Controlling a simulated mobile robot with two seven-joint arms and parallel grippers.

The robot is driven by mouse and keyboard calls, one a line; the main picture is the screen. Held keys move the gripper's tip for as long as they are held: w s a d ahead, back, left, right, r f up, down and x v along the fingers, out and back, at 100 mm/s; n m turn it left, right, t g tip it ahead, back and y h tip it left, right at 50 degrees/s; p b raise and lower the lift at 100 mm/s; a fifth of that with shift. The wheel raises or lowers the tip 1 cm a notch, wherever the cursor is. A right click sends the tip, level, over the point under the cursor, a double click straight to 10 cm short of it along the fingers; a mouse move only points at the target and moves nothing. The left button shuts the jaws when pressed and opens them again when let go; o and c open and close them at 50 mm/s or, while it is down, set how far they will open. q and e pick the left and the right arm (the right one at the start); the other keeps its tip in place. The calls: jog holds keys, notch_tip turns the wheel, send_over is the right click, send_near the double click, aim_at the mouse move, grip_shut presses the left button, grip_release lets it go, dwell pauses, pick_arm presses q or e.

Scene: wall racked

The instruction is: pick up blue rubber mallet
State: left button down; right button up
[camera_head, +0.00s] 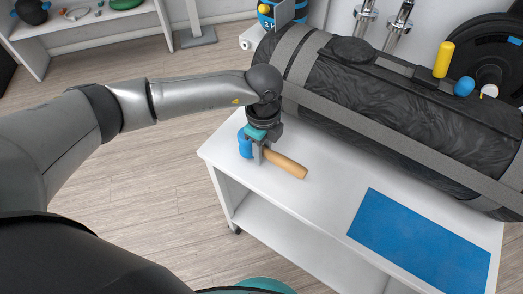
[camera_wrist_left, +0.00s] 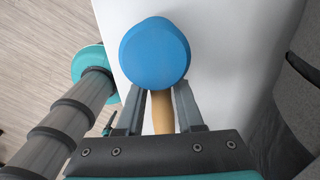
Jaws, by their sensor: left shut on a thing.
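The blue rubber mallet has a blue head (camera_head: 245,143) and a tan wooden handle (camera_head: 287,164). In the head view it is at the left end of the white table, and my left gripper (camera_head: 262,153) comes down over it from above. The gripper is shut on the handle close to the head. In the left wrist view the blue head (camera_wrist_left: 155,52) is just beyond the fingers (camera_wrist_left: 160,105), with the handle between them. I cannot tell whether the mallet touches the table top. My right gripper is not in view.
A large black padded roll with grey straps (camera_head: 390,100) lies along the back of the white table (camera_head: 325,200), close behind the gripper. A flat blue mat (camera_head: 420,240) covers the table's front right. Bare table top lies between mallet and mat.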

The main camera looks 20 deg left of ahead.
pick_arm(q)
notch_tip(320, 180, up, 19)
jog(key=p, duration=0.2)
jog(key=shift+f+p, duration=0.15)
jog(key=shift+p, duration=0.15)
jog(key=c, duration=1.1)
grip_release()
jog(key=shift+c, duration=0.2)
grip_shut()
